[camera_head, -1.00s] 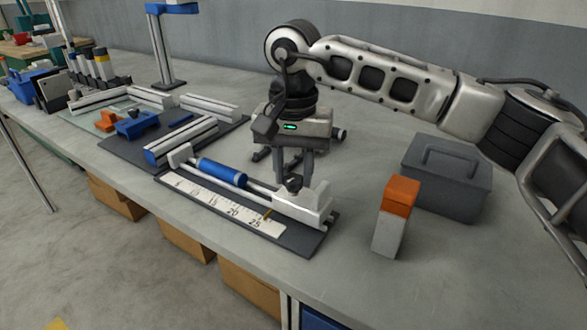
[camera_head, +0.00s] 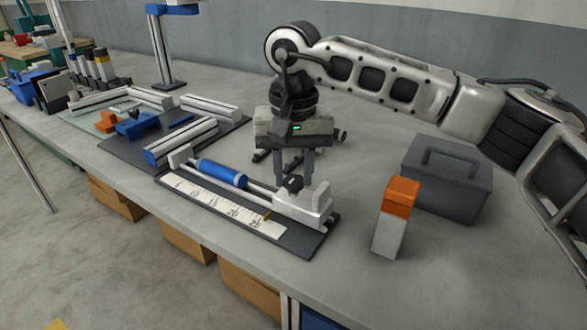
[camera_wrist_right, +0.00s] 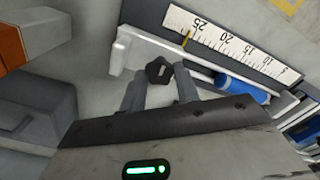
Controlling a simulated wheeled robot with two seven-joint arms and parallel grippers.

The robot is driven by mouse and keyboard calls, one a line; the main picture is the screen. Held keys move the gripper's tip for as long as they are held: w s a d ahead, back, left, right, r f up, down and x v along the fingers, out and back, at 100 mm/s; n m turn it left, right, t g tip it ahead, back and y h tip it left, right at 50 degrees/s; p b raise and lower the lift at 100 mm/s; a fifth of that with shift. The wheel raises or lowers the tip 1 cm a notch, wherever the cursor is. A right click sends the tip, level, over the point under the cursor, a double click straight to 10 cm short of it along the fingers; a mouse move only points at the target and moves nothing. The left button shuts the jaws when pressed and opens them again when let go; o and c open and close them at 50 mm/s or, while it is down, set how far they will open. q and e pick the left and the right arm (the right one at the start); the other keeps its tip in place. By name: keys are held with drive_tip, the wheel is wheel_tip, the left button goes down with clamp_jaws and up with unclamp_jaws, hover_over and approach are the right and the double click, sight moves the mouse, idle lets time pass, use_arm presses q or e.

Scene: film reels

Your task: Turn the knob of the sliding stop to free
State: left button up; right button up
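The sliding stop (camera_head: 308,205) is a light grey block at the right end of a rail on a dark base. Its dark lobed knob (camera_head: 293,184) stands on top; in the right wrist view the knob (camera_wrist_right: 159,70) shows a pale mark on its face. My right gripper (camera_head: 294,172) points down just behind the knob in the head view. In the wrist view its two fingers (camera_wrist_right: 159,84) are apart, with the knob between and slightly beyond the tips. I cannot tell whether they touch it. My left gripper is not in view.
A blue cylinder (camera_head: 222,173) lies on the rail beside a white scale (camera_head: 225,208). An orange-topped grey block (camera_head: 396,215) and a grey toolbox (camera_head: 447,180) stand to the right. Aluminium profiles (camera_head: 180,140) lie to the left. The bench front edge is close.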

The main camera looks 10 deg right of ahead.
sight(293, 179)
drive_tip(key=o, duration=0.4)
drive_tip(key=shift+r, duration=0.1)
drive_tip(key=shift+r, duration=0.1)
use_arm(q)
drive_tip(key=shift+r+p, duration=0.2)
drive_tip(key=shift+p, duration=0.55)
use_arm(e)
wheel_tip(293, 179, up, 16)
drive_tip(key=shift+f, duration=0.15)
